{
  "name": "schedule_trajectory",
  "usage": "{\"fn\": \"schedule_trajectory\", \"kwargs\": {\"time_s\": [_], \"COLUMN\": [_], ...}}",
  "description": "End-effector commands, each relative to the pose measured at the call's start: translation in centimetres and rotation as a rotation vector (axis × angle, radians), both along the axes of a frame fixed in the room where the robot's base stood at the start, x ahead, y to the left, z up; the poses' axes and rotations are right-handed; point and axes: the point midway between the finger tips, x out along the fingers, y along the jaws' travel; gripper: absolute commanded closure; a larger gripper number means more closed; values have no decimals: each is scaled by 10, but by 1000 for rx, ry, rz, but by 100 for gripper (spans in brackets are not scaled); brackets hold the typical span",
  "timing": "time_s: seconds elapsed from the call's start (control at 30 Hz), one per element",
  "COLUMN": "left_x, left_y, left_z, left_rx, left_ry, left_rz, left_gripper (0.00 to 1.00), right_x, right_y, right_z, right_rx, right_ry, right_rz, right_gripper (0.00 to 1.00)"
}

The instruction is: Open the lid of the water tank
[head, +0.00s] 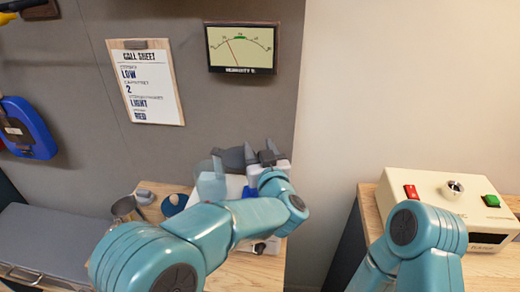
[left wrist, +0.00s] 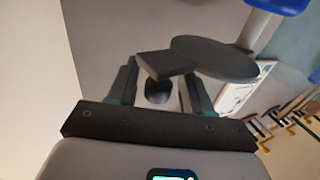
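The water tank (head: 210,184) is a pale blue, see-through part on a white machine on the small wooden table in the head view. Its dark grey round lid (head: 230,158) shows just left of my left gripper (head: 260,156). In the left wrist view the lid (left wrist: 215,58) is a flat dark disc with a block-like tab (left wrist: 165,64). The tab is at the tips of my left gripper (left wrist: 160,72). The two fingers stand apart; I cannot tell whether they touch the tab. My left arm hides much of the machine. My right gripper is not in view.
A metal cup (head: 126,208) and a small blue round item (head: 174,204) stand left of the machine. A cream box (head: 445,200) with red and green buttons is on the right. A meter (head: 242,48) and a call sheet (head: 146,82) hang on the wall behind.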

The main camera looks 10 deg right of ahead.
Motion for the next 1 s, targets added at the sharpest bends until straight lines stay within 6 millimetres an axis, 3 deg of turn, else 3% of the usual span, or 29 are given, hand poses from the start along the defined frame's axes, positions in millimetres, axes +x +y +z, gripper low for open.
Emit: {"fn": "schedule_trajectory", "kwargs": {"time_s": [0.23,0.37,0.8,1.0], "left_x": [1,1,0,0], "left_y": [-1,-1,0,-1], "left_z": [4,23,142,183], "left_rx": [0,-3,-5,-3], "left_ry": [0,-3,-3,-2], "left_rz": [-2,-1,-1,-2], "left_gripper": [50,50,50,50], "right_x": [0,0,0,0], "right_y": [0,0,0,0], "right_z": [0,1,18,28], "right_rx": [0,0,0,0], "right_ry": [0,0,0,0], "right_rz": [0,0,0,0], "right_gripper": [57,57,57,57]}}
